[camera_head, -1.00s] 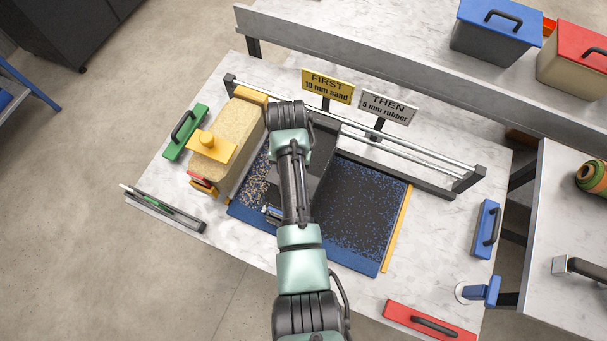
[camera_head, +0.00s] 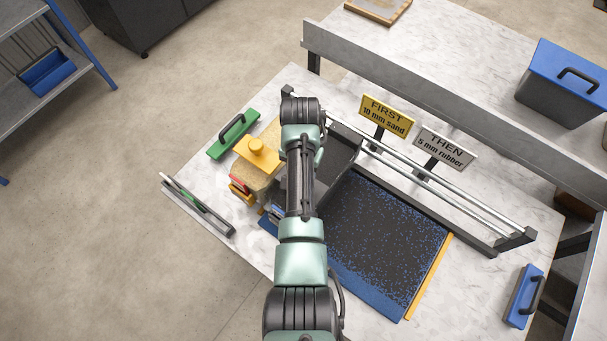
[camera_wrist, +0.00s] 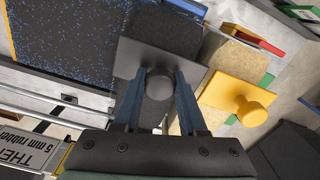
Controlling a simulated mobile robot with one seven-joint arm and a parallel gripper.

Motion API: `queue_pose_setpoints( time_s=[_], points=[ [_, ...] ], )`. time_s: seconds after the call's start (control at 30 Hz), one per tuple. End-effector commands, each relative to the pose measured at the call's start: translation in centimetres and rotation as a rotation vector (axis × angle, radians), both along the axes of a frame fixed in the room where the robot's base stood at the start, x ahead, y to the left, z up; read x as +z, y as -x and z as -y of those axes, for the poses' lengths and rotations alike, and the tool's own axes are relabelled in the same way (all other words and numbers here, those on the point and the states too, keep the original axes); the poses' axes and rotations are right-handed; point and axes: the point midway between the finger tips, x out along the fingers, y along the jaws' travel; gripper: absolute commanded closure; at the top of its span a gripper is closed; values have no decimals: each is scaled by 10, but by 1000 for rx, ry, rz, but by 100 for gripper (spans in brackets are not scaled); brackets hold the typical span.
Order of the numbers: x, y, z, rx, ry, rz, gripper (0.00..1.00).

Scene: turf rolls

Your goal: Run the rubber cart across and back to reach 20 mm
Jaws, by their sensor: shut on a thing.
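The rubber cart, a dark grey hopper (camera_head: 341,150), stands near the left end of the turf bed, beside the sand cart (camera_head: 256,149) with its yellow plate and knob. In the wrist view, my gripper (camera_wrist: 160,76) is shut on the rubber cart's dark round knob (camera_wrist: 159,88). The arm hides the gripper and part of the cart in the head view. The turf (camera_head: 375,245) right of the cart is black with blue specks; it also shows in the wrist view (camera_wrist: 75,35). The yellow sign (camera_head: 386,116) reads "FIRST 10 mm sand"; the grey sign (camera_head: 445,147) reads "THEN 5 mm rubber".
Two metal rails (camera_head: 430,197) run along the bed's back. A blue-lidded bin (camera_head: 566,90) stands behind.

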Motion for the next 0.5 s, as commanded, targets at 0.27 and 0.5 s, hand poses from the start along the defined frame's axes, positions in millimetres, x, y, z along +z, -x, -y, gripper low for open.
queue_pose_setpoints(
  time_s=[0.27,0.5],
  points=[
    [4,-5,-4,4,-7,17,52],
    [2,-3,-3,3,-4,10,29]
  ],
)
